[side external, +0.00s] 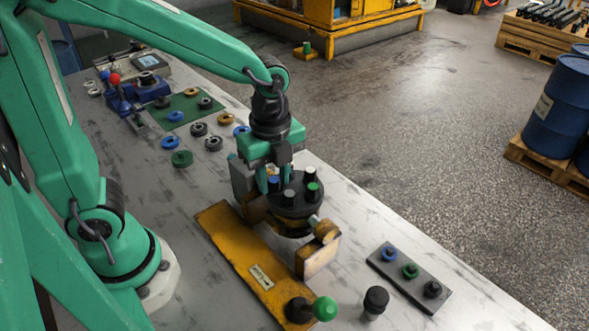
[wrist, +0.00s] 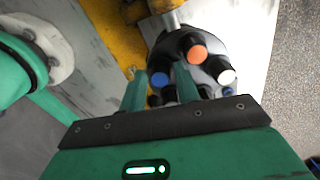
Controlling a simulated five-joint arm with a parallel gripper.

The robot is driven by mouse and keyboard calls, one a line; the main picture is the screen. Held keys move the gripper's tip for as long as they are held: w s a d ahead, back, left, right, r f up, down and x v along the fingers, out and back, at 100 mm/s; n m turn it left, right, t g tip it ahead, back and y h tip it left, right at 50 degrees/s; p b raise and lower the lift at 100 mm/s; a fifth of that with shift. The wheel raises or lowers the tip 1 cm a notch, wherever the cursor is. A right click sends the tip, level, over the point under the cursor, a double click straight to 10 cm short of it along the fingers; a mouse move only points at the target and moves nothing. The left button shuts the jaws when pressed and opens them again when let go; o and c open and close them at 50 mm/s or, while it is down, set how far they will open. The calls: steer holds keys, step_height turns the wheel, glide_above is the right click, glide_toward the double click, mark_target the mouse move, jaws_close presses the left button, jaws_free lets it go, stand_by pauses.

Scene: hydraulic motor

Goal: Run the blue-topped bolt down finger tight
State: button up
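The blue-topped bolt (wrist: 160,79) stands in the black round motor head, and its blue top also shows in the side view (side external: 273,182). The motor head (side external: 290,205) sits in a yellow fixture (side external: 238,245). My gripper (wrist: 160,88) points down over the motor, with one finger on each side of the blue top and a visible gap to each finger. In the side view my gripper (side external: 258,188) partly hides the motor's left side. An orange-topped bolt (wrist: 196,53) and a white-topped bolt (wrist: 227,76) stand close by. How far the blue-topped bolt is seated cannot be told.
A green-topped bolt (side external: 313,187) also stands in the motor head. A green-knobbed clamp (side external: 324,308) is at the fixture's front. Loose rings lie around a green mat (side external: 183,112).

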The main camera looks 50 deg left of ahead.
steer(key=shift+f, duration=0.35)
steer(key=shift+r, duration=0.2)
stand_by(0.5)
steer(key=shift+c, duration=0.2)
steer(key=c, duration=0.5)
steer(key=shift+m, duration=0.3)
steer(key=shift+m, duration=1.8)
